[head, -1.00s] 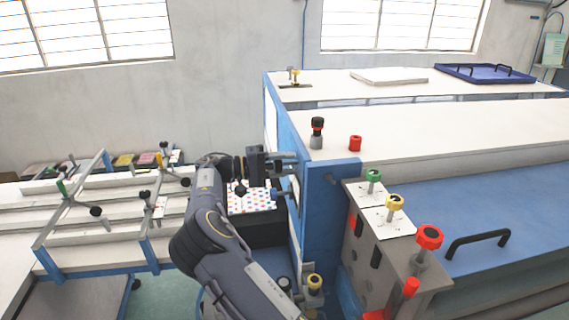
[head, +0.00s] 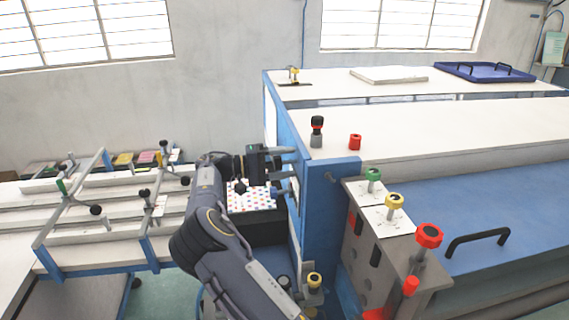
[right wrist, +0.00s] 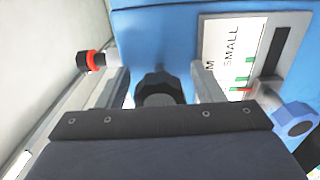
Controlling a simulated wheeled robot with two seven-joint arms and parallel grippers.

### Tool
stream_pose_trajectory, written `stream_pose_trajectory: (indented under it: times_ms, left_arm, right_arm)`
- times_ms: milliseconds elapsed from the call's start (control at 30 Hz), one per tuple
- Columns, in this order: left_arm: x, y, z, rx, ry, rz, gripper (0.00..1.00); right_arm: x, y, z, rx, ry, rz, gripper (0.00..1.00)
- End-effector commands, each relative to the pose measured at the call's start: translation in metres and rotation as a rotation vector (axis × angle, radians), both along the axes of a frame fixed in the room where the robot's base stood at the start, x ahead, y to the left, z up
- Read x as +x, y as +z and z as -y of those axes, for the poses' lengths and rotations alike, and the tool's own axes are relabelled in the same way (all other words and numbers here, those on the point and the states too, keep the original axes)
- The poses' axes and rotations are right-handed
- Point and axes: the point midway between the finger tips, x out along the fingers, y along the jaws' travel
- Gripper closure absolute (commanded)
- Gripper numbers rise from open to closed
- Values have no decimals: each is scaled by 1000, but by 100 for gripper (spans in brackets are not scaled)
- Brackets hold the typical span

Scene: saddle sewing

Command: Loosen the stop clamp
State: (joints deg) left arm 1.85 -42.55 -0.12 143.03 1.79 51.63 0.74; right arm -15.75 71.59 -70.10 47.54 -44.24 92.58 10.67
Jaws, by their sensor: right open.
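My right gripper (head: 290,162) is at the blue end face of the long table, its fingers pointing at that face. In the right wrist view the open fingers (right wrist: 162,82) stand on either side of a black lobed knob (right wrist: 158,88), which looks like the stop clamp's knob. I cannot tell whether the fingers touch it. The knob is hidden in the head view. A white scale plate (right wrist: 228,50) with the word SMALL and green marks is on the blue face, beside a dark slot (right wrist: 278,50). My left gripper is out of view.
A blue knob (right wrist: 296,120) sits near the slot; a red and black knob (right wrist: 92,62) is left of the fingers. Green (head: 374,174), yellow (head: 394,201) and red (head: 429,236) knobs stand on the near box. A white rack (head: 100,225) is at left.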

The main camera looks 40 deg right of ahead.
Motion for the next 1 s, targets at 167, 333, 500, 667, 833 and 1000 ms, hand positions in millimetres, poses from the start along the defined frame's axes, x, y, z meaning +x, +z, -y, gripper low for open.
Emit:
stream_pose_trajectory:
  times_ms: [167, 333, 500, 667, 833, 1000]
  left_arm:
    - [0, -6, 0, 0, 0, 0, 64]
    - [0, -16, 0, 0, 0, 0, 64]
    - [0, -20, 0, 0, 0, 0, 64]
    - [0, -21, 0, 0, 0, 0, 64]
    - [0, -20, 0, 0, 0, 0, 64]
    - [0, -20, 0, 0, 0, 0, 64]
  right_arm:
    - [7, -2, -12, -2, 3, 1, 39]
    - [22, -3, -38, -1, 5, 3, 39]
    - [33, -1, -59, -2, 2, 1, 39]
    - [37, -1, -67, -1, 0, 0, 39]
    - [38, 0, -68, 0, -1, 0, 39]
    - [38, 0, -68, 0, -1, 0, 39]
